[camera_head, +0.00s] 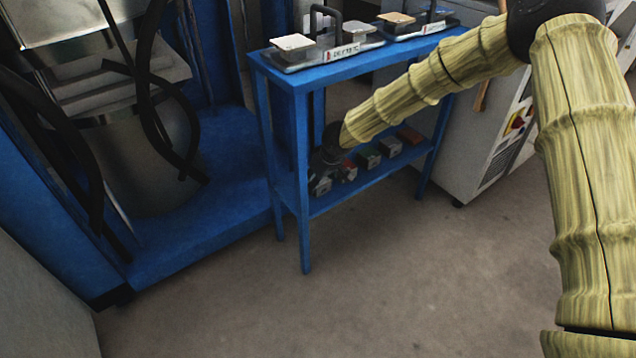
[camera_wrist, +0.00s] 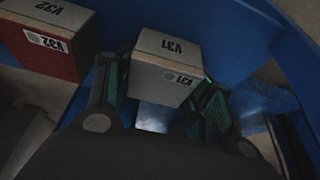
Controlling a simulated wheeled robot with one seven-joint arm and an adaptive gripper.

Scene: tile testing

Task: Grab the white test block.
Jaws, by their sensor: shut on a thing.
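The white test block (camera_wrist: 168,62), labelled V31, sits between the two dark green fingers of my gripper (camera_wrist: 165,98) in the wrist view. The fingers press on its two sides, and its top and labelled front face show. In the head view my gripper (camera_head: 331,148) reaches down to the lower shelf of the blue table, at its left end. It is dark and partly hidden by my arm there. A pale block (camera_head: 320,187) just below it seems to be the same one, but it is too small to be sure.
A red block labelled V32 (camera_wrist: 48,48) stands close left of the held block. Several other blocks (camera_head: 368,159) line the lower shelf (camera_head: 340,199) to the right. The blue tabletop (camera_head: 300,77) above carries trays with pale plates (camera_head: 292,43). Blue table legs (camera_head: 303,225) stand near my gripper.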

